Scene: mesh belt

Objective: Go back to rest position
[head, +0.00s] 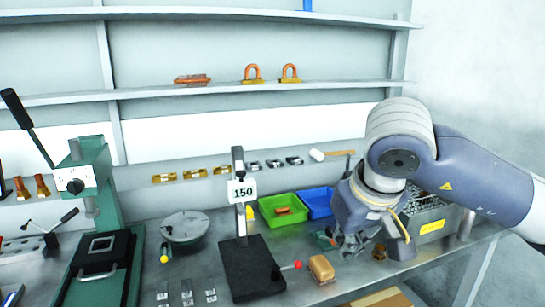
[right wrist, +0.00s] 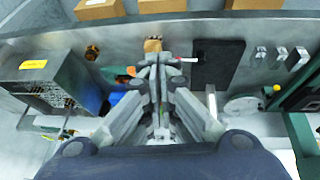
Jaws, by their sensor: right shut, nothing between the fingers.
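My right gripper (head: 345,248) hangs over the right part of the workbench, pointing down, with its arm coming in from the right. Its fingers are shut with nothing between them. In the right wrist view the closed fingers (right wrist: 154,68) point away from the camera. A tan brush-like block (head: 321,268) lies on the bench just left of the gripper in the head view; it also shows beyond the fingertips in the right wrist view (right wrist: 152,45). I cannot tell exactly how far apart they are. My left gripper is out of view.
A black stand (head: 252,270) with a "150" sign stands left of the gripper. A green bin (head: 268,217) and a blue bin (head: 316,203) sit behind. A grey mesh container (head: 432,222) is at right. A green press (head: 97,190) stands far left.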

